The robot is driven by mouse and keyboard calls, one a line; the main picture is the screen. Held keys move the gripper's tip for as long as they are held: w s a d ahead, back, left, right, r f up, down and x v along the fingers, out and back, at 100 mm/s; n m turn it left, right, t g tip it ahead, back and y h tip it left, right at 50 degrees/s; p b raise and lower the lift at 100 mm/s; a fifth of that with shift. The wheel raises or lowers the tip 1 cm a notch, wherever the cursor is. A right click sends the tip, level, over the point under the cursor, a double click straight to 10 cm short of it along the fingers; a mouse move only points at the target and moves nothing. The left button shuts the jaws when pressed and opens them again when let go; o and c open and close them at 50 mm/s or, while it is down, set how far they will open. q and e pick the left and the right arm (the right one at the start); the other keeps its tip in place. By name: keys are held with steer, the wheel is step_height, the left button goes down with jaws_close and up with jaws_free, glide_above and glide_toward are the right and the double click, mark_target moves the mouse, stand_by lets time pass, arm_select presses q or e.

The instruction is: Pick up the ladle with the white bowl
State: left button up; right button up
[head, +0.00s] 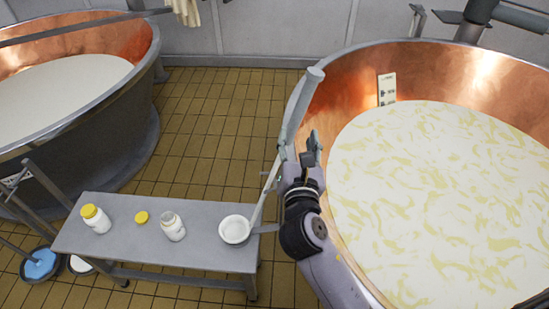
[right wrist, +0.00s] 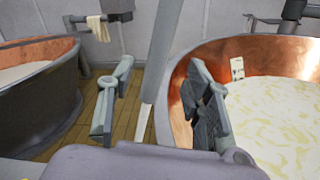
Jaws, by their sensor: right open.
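The ladle has a white bowl (head: 235,230) resting on the right end of a grey bench. Its long grey handle (head: 301,105) slants up to the right, in front of the right vat's rim. My right gripper (head: 298,153) is open beside the handle in the head view. In the right wrist view the handle (right wrist: 162,55) rises between the two spread fingers of the gripper (right wrist: 160,103), with gaps on both sides. The ladle's bowl is hidden in the right wrist view. My left gripper is not in view.
A large copper vat (head: 337,86) of milky liquid stands at right, close to my right arm. Another vat (head: 140,45) stands at left.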

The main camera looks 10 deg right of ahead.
mark_target(296, 123)
steer(key=shift+x, duration=0.85)
steer(key=p+x, duration=0.1)
steer(key=x, duration=0.4)
steer(key=shift+a+r+p, duration=0.1)
steer(key=shift+r+p, duration=0.05)
steer(key=shift+p, duration=0.25)
steer(key=shift+w, duration=0.3)
steer(key=shift+s, duration=0.1)
steer(key=shift+c, duration=0.2)
steer(key=shift+c, duration=0.7)
jaws_close()
